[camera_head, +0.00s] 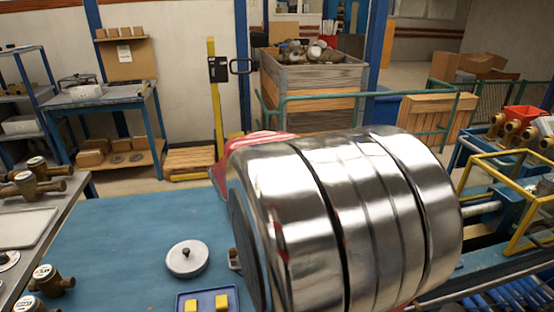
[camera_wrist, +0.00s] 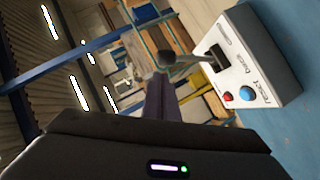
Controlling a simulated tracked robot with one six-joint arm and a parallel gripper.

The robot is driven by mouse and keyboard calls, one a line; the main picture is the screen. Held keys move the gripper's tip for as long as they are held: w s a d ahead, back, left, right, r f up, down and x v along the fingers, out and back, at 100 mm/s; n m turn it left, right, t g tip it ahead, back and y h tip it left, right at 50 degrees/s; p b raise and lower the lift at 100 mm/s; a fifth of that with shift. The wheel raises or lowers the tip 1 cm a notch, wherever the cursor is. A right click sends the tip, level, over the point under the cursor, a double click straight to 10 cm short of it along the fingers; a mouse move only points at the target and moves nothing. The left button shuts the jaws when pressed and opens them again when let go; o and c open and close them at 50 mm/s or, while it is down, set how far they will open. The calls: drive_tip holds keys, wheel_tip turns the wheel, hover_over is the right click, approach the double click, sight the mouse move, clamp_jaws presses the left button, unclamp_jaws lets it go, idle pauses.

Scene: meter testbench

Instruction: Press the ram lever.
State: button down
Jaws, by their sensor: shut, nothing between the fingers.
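The ram lever (camera_wrist: 188,58) shows in the wrist view as a rod with a dark round knob. It sticks out leftward from a dark slot in a pale control box (camera_wrist: 258,60), which appears tilted in the picture. My gripper (camera_wrist: 160,78) is shut and empty, its dark fingers reaching up from the bottom. The fingertips appear just below the knob. I cannot tell whether they touch it. The lever, the control box and my gripper cannot be made out in the head view, where a large shiny cylindrical shape blocks the middle.
The control box also carries a red button (camera_wrist: 228,97) and a blue button (camera_wrist: 247,93). The blue bench top (camera_head: 120,235) holds a round grey lid-like disc (camera_head: 187,259) and a tray with yellow blocks (camera_head: 207,300). A yellow frame (camera_head: 505,200) stands at right.

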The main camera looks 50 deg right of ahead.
drive_tip(key=v, duration=0.3)
drive_tip(key=shift+a+r, duration=0.15)
drive_tip(key=shift+a, duration=0.05)
drive_tip(key=shift+s+a, duration=0.1)
idle(0.4)
drive_tip(key=s+a+f+y, duration=0.2)
drive_tip(key=s+a+y, duration=0.2)
drive_tip(key=a, duration=0.8)
drive_tip(key=s+a+f+n+y, duration=0.1)
drive_tip(key=s+a+y, duration=0.3)
drive_tip(key=a, duration=0.9)
drive_tip(key=s+a+f+y, duration=0.3)
drive_tip(key=s+a+y, duration=0.2)
drive_tip(key=a, duration=0.7)
drive_tip(key=shift+s+a+f+n, duration=0.25)
drive_tip(key=shift+s+a+n, duration=0.15)
drive_tip(key=shift+s, duration=0.45)
drive_tip(key=shift+d, duration=0.15)
